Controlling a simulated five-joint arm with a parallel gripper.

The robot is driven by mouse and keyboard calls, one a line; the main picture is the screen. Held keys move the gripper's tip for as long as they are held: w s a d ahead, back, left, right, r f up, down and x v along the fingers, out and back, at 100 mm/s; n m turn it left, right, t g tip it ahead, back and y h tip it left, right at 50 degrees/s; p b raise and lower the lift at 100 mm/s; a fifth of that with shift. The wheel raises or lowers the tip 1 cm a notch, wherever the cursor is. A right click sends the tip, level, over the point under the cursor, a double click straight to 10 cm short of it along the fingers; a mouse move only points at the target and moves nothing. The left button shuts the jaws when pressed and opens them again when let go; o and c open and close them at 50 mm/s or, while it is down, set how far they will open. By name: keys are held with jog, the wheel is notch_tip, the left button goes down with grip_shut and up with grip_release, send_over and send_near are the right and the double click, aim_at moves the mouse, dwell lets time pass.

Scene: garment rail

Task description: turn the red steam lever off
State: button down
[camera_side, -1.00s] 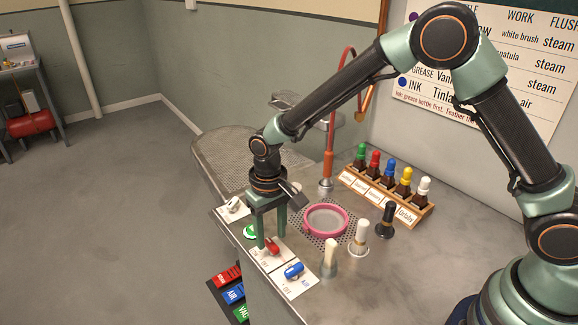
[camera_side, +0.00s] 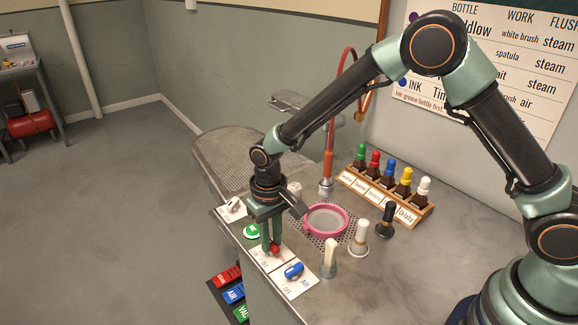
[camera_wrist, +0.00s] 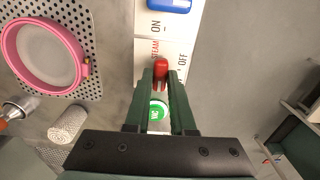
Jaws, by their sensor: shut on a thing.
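The red steam lever (camera_side: 275,248) sits on a white plate at the table's near-left edge. In the wrist view the red lever (camera_wrist: 160,70) shows between my fingertips, on the plate (camera_wrist: 150,46) marked STEAM, with ON on the left and OFF on the right. My gripper (camera_side: 271,246) points down and is shut on the lever. The fingers hide part of the lever in the side view, so its exact angle there is hard to tell.
A blue lever (camera_side: 293,271) and a green round button (camera_side: 251,231) flank the red lever closely. The table edge is close on the left.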

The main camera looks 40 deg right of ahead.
jog(key=n, duration=0.4)
jog(key=shift+n, duration=0.4)
jog(key=n, duration=0.4)
jog(key=shift+n, duration=0.3)
jog(key=n, duration=0.4)
jog(key=shift+n, duration=2.1)
jog(key=c, duration=0.8)
grip_release()
jog(key=shift+o, duration=0.2)
